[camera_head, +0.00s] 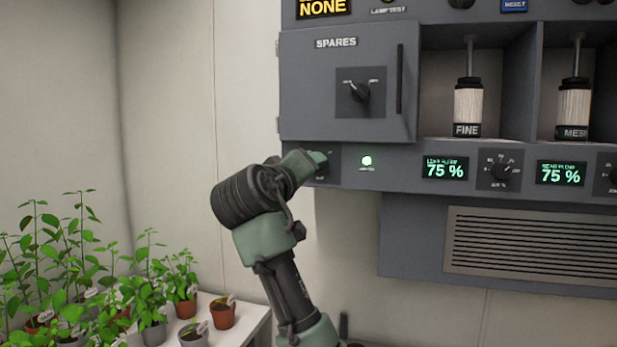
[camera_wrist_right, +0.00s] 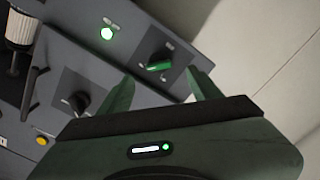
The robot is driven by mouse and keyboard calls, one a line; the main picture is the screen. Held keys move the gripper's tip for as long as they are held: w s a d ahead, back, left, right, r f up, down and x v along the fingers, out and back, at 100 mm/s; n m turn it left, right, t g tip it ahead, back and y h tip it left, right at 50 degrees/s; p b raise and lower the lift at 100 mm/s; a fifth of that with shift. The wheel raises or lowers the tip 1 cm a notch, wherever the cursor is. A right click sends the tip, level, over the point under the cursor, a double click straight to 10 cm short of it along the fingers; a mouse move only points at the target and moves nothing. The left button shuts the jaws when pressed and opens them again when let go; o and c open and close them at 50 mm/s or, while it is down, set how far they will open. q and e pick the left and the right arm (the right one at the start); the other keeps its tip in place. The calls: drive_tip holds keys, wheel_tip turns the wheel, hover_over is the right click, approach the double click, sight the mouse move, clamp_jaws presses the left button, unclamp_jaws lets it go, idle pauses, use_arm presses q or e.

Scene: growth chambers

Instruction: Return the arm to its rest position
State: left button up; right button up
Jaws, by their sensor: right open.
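My right arm reaches up from the bottom middle of the head view. Its gripper (camera_head: 316,161) is at the lower left of the grey panel, in front of a rotary knob that it mostly hides. In the right wrist view the gripper (camera_wrist_right: 159,75) has its two green fingers spread apart. The knob (camera_wrist_right: 158,63), dark with a green pointer, shows just beyond and between the fingertips; I cannot tell whether they touch it. Nothing is held. My left gripper is in neither view.
A lit green lamp (camera_head: 367,161) is right of the gripper. Above is the closed SPARES door (camera_head: 310,85) with a knob and handle. Displays reading 75 % (camera_head: 445,169) line the panel. Potted plants (camera_head: 152,325) stand on a white bench at lower left.

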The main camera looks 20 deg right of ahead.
drive_tip(key=w+f+n+g+y, duration=0.15)
drive_tip(key=w+f, duration=0.25)
drive_tip(key=f, duration=1.2)
drive_tip(key=w+f+n+g+y, duration=0.1)
drive_tip(key=w+f+n+y, duration=0.2)
drive_tip(key=f, duration=1.2)
drive_tip(key=s+f+g+y, duration=0.1)
drive_tip(key=s+f, duration=0.2)
drive_tip(key=f, duration=0.9)
drive_tip(key=s+f+g+y, duration=0.1)
drive_tip(key=s+f+g, duration=0.15)
drive_tip(key=f, duration=0.95)
drive_tip(key=s+f+y, duration=0.1)
drive_tip(key=s+f, duration=0.3)
drive_tip(key=f, duration=0.9)
drive_tip(key=s+d+f+m+g+y, duration=0.15)
drive_tip(key=s+f+g, duration=0.35)
drive_tip(key=s+f, duration=2.2)
drive_tip(key=s+d+f+m+g, duration=0.1)
drive_tip(key=s+f, duration=0.1)
drive_tip(key=s, duration=0.9)
drive_tip(key=s+d+f+g, duration=0.1)
drive_tip(key=s+f, duration=0.2)
drive_tip(key=s, duration=0.8)
drive_tip(key=s+d+f+m+g+y, duration=0.1)
drive_tip(key=s+d+f, duration=0.1)
drive_tip(key=s, duration=0.9)
drive_tip(key=shift+s+f+m, duration=0.15)
drive_tip(key=shift+f+m, duration=0.15)
drive_tip(key=shift+f, duration=0.05)
